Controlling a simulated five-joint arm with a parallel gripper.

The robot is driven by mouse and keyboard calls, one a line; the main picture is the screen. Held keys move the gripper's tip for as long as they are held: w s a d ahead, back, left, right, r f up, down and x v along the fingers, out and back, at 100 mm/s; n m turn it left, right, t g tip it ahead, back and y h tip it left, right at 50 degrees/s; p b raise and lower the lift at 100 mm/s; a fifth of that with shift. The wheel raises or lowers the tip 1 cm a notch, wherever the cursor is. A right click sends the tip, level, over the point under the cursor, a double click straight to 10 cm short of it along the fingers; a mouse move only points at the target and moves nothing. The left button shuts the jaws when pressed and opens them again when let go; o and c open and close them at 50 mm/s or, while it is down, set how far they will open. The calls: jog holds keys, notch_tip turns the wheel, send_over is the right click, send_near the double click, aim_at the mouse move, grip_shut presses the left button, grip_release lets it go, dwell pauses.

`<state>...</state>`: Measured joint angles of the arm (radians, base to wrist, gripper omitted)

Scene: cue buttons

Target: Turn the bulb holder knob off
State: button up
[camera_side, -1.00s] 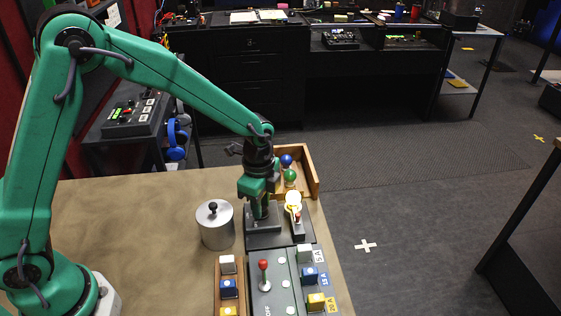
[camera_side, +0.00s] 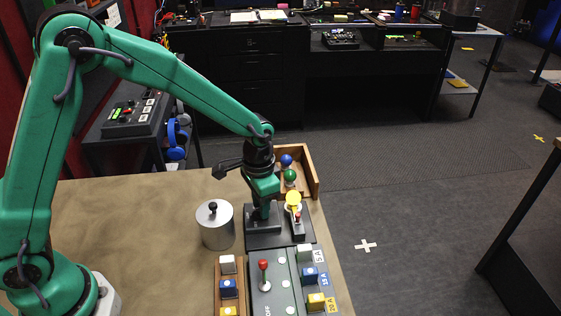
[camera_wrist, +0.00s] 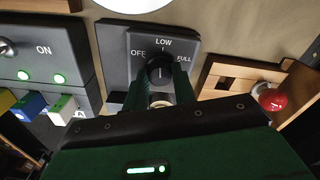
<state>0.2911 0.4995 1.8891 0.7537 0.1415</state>
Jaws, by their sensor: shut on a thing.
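The bulb holder is a dark grey block (camera_side: 262,240) near the table's right edge in the side view. In the wrist view its panel (camera_wrist: 185,35) reads OFF, LOW and FULL around a black knob (camera_wrist: 159,69). The knob's white line points up toward LOW. My gripper (camera_wrist: 160,82) is shut on the knob, one finger on each side; the fingers cover part of it. In the side view my gripper (camera_side: 264,218) reaches down onto the holder. The bulb (camera_side: 293,199) glows amber-yellow beside it.
A metal canister (camera_side: 215,225) stands left of the holder. In front is a panel (camera_side: 283,290) with a red-tipped lever (camera_side: 264,272), green lights and coloured blocks.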

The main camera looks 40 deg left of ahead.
jog(key=n, duration=0.5)
jog(key=shift+n, duration=0.3)
jog(key=n, duration=0.5)
jog(key=shift+r, duration=0.1)
jog(key=shift+w, duration=0.1)
jog(key=o, duration=1)
jog(key=shift+r, duration=0.1)
jog(key=shift+r, duration=3.8)
